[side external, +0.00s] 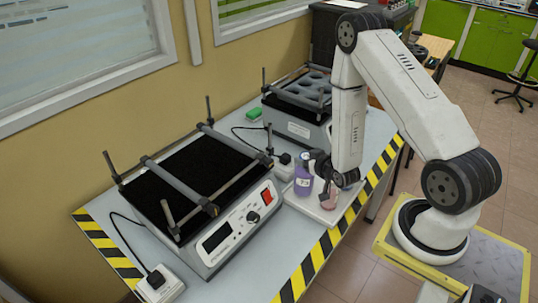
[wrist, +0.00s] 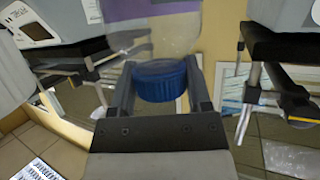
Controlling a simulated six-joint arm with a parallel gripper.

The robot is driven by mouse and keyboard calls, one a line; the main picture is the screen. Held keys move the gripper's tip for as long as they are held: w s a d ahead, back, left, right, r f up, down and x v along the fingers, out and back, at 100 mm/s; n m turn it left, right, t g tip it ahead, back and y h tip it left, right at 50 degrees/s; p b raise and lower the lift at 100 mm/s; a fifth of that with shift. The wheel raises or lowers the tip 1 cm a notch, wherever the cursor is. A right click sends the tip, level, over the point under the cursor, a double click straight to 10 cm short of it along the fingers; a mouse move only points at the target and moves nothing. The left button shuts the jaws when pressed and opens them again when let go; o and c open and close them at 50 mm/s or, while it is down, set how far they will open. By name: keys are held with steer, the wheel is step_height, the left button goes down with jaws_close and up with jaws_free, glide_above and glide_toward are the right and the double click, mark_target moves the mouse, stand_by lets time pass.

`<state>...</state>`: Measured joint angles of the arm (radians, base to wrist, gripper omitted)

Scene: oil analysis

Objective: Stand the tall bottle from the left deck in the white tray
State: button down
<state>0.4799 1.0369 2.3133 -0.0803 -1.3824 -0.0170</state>
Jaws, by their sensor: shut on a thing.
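The tall bottle (side external: 303,182) has a purple label and is upright at the left part of the white tray (side external: 311,208). I cannot tell whether its base touches the tray. My gripper (side external: 316,162) is shut on it near the top. In the wrist view, the bottle's blue cap (wrist: 160,84) sits between the two fingers of my gripper (wrist: 160,64), with the clear body and purple label beyond. The black left deck (side external: 190,180) is bare.
A small pink-tinted vessel (side external: 328,199) stands on the tray, right of the bottle. Raised bars (side external: 180,183) cross the left deck. A second shaker (side external: 298,100) with round holes stands behind. A green block (side external: 254,114) lies near the wall.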

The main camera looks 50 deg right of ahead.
steer(key=shift+f, duration=0.8)
stand_by(0.7)
jaws_free()
steer(key=v, duration=0.7)
steer(key=shift+s+a, duration=0.15)
steer(key=shift+s, duration=0.15)
